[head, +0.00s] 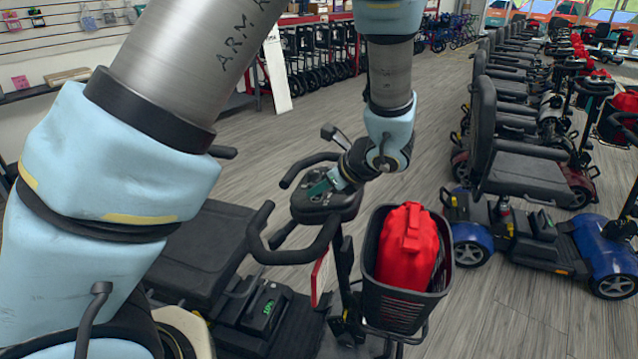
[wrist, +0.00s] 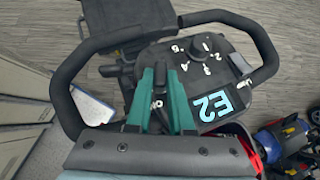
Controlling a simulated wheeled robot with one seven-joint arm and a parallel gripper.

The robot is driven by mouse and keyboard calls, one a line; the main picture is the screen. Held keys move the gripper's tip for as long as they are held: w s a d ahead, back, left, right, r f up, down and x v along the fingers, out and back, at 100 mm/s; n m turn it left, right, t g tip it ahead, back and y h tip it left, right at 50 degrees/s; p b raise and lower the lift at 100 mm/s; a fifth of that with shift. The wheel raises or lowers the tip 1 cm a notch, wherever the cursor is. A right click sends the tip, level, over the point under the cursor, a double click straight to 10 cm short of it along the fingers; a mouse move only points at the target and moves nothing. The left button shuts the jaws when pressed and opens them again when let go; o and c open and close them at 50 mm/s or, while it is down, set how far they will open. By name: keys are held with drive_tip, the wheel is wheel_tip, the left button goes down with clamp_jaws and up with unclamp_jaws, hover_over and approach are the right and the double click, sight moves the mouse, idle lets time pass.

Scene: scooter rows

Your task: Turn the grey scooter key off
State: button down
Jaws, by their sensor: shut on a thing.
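My gripper (head: 322,187) is at the control panel of the near scooter (head: 318,204) in the head view. In the wrist view the teal fingers of my gripper (wrist: 161,90) are shut on the scooter key (wrist: 160,74), a small dark piece mostly hidden between them. An upside-down "ON" mark shows on the panel between the fingers. The panel (wrist: 228,78) also has a numbered dial (wrist: 206,47) and an "E2" label (wrist: 222,103). The key's exact turn angle cannot be made out.
Curved black handlebars (wrist: 84,72) flank the panel on both sides. A black basket (head: 405,294) holding a red bag (head: 408,245) is at the scooter's front. A row of scooters (head: 520,165) stands to the right, with open floor between.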

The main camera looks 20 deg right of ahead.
drive_tip(key=n+y+p, duration=0.1)
drive_tip(key=n+g+p, duration=0.1)
drive_tip(key=p, duration=0.1)
drive_tip(key=shift+w+d+r+y, duration=0.15)
drive_tip(key=shift+r+y, duration=0.1)
drive_tip(key=shift+y, duration=0.15)
drive_tip(key=n+g+y, duration=0.1)
drive_tip(key=n+g+p, duration=0.1)
drive_tip(key=shift+w+d+f+n+y+p, duration=0.1)
drive_tip(key=shift+d+n+y+p, duration=0.05)
drive_tip(key=shift+n+y+p, duration=0.2)
drive_tip(key=n+g+y, duration=0.1)
drive_tip(key=n+g, duration=0.1)
drive_tip(key=n, duration=0.1)
drive_tip(key=shift+w+f, duration=0.15)
drive_tip(key=shift+w+d+n+g+y, duration=0.15)
drive_tip(key=shift+n+g+y, duration=0.4)
drive_tip(key=shift+n+g, duration=0.65)
drive_tip(key=c, duration=0.8)
unclamp_jaws()
